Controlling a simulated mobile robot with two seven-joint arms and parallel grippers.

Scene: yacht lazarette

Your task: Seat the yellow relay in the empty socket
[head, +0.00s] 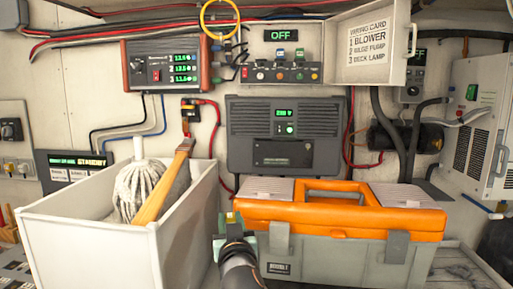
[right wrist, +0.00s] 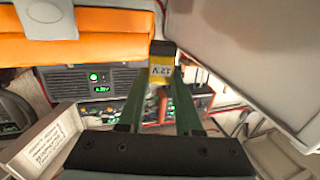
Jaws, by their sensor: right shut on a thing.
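My right gripper (head: 234,240) is low in the middle of the head view, in front of the gap between the white bin and the toolbox. It is shut on the yellow relay (head: 231,217). In the right wrist view the relay (right wrist: 161,72) shows a "12 V" label and a dark end between the two green fingers (right wrist: 160,100). The small fuse or relay panel (head: 284,72) is on the back wall under an "OFF" display (head: 281,36), far from the relay. I cannot make out the empty socket there. My left gripper is not in view.
An orange and grey toolbox (head: 345,218) stands at right of the gripper. A white bin (head: 95,243) with a mop (head: 145,190) stands at left. A white cover with a wiring card (head: 366,45) stands open beside the panel. Cables and a yellow ring (head: 219,2) hang nearby.

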